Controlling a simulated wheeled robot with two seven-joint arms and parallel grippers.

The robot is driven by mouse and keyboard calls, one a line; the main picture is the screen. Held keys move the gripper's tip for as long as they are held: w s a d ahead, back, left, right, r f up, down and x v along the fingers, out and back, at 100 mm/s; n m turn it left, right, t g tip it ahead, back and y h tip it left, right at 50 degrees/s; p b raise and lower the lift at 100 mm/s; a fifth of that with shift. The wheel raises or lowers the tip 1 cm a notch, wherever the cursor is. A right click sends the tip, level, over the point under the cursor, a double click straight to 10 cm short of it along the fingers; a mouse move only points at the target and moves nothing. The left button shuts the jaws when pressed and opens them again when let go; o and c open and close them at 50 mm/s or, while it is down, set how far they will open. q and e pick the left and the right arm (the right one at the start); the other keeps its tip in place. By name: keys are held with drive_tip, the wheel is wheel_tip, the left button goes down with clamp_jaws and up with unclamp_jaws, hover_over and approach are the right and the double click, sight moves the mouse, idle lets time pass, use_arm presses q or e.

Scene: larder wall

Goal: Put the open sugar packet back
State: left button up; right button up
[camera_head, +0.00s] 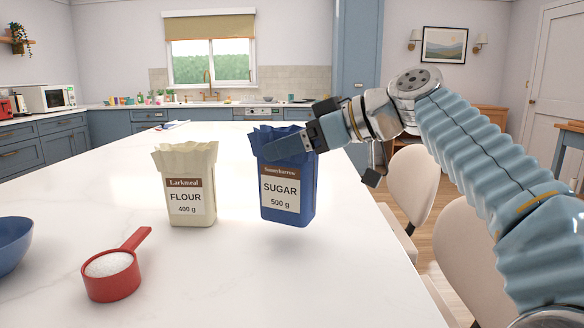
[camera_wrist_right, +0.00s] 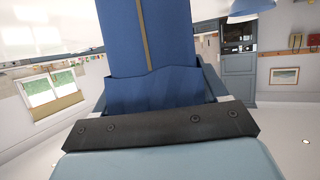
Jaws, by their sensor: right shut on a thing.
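The blue sugar packet (camera_head: 287,190), labelled "Sunnybarrow SUGAR 500 g", is upright with its crumpled top open. My right gripper (camera_head: 288,147) is shut on its upper part, coming from the right. A soft shadow under the packet shows it a little above the white worktop. In the right wrist view the packet's blue side (camera_wrist_right: 150,45) fills the upper middle, between the fingers; its label is hidden there. My left gripper is not in view.
The cream flour packet (camera_head: 186,185) stands open just left of the sugar. A red scoop of white grains (camera_head: 111,276) and a blue bowl (camera_head: 12,245) sit front left on the worktop (camera_head: 340,285). Pale chairs (camera_head: 410,185) stand along its right edge.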

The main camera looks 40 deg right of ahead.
sight(294, 164)
drive_tip(key=shift+w+d+f, duration=0.1)
drive_tip(key=shift+d+f, duration=0.05)
drive_tip(key=shift+f, duration=0.8)
drive_tip(key=shift+w+d+f, duration=0.1)
drive_tip(key=shift+f, duration=0.85)
drive_tip(key=shift+f+b, duration=0.1)
drive_tip(key=shift+b, duration=0.2)
drive_tip(key=shift+f, duration=0.1)
drive_tip(key=o, duration=1.8)
drive_tip(key=shift+r, duration=0.2)
drive_tip(key=shift+s+d+r, duration=0.1)
drive_tip(key=shift+s+r, duration=0.05)
drive_tip(key=shift+s, duration=0.1)
drive_tip(key=v, duration=1.1)
drive_tip(key=shift+s+d+r, duration=0.1)
drive_tip(key=shift+s, duration=0.1)
